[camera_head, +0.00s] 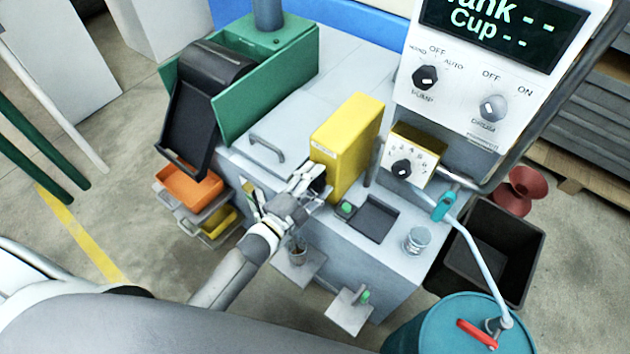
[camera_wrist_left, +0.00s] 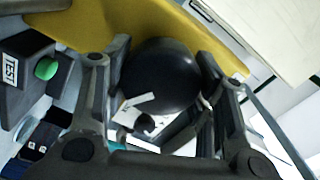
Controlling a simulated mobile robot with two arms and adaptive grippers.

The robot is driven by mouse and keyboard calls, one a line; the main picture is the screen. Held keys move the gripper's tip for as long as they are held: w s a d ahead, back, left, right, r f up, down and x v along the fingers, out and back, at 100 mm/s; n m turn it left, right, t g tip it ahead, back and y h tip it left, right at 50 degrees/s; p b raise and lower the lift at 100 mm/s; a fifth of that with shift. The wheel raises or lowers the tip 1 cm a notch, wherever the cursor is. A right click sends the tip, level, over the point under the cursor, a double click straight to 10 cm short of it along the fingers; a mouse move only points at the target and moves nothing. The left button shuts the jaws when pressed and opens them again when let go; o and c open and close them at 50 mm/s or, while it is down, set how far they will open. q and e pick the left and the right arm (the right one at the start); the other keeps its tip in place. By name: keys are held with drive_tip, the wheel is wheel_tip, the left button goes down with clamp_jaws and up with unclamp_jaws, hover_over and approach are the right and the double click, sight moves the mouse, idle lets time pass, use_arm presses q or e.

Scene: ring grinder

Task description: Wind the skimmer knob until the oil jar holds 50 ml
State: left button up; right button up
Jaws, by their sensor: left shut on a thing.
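A round black knob (camera_wrist_left: 160,82) sits on the side of a yellow box (camera_head: 345,145), which I take as the skimmer. My left gripper (camera_head: 313,183) reaches the box's left side and is shut on the knob, one finger on each side of it in the left wrist view. In the head view the gripper mostly hides the knob. A small clear jar (camera_head: 297,250) with something dark in it stands on a low grey shelf below the gripper, perhaps the oil jar. Its level is too small to read. My right gripper is out of view.
A control panel (camera_head: 490,75) shows "Tank --" and "Cup --". A yellow dial box (camera_head: 411,157), a dark tray (camera_head: 373,217) and a lidded jar (camera_head: 417,240) are to the right on the grey machine. A teal drum (camera_head: 455,325) stands lower right. A green-button TEST box (camera_wrist_left: 28,75) is close to the gripper.

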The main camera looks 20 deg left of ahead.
use_arm(q)
drive_tip(key=shift+f+m, duration=0.1)
drive_tip(key=shift+m, duration=0.4)
drive_tip(key=o, duration=1)
drive_tip(key=shift+o, duration=0.2)
drive_tip(key=v, duration=1.2)
